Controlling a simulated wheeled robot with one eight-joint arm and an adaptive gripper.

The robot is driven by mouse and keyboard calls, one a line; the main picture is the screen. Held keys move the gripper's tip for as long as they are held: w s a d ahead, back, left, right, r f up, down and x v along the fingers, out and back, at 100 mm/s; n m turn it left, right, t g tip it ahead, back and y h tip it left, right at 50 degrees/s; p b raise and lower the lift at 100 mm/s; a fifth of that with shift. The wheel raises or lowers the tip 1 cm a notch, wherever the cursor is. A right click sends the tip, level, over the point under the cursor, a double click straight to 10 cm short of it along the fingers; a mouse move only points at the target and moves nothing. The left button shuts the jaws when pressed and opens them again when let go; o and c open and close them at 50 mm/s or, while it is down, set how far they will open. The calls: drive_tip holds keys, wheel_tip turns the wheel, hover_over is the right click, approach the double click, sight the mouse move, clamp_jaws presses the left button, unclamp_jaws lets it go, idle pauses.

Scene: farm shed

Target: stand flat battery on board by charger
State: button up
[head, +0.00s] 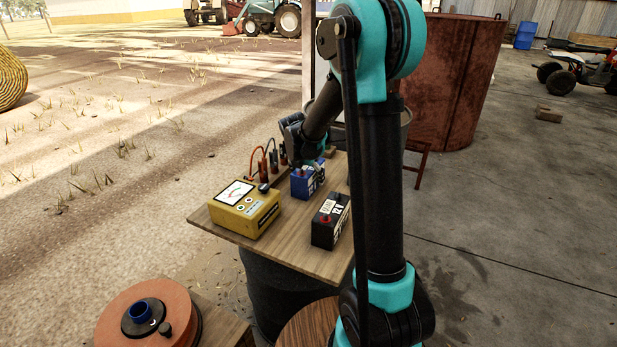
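The yellow charger (245,212) with a dial on its sloped face stands on the left part of a wooden board (292,258). A blue battery (303,188) stands on the board behind and right of the charger. A black battery (329,222) with a red terminal stands nearer the front right. I cannot tell which battery is flat. My gripper (308,170) points down at the top of the blue battery, with its fingers close to it. The gripper is small and dark here, so I cannot tell whether it is open or shut, or whether it touches the battery.
Red and black clamps (273,160) on leads stand along the board's back left edge. The board rests on a dark drum (283,298). An orange reel (148,318) lies at front left. A large rusty tank (455,80) stands behind right. Bare board shows before the charger and black battery.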

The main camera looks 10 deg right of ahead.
drive_tip(key=shift+r, duration=0.15)
drive_tip(key=v, duration=1.2)
drive_tip(key=shift+s, duration=0.1)
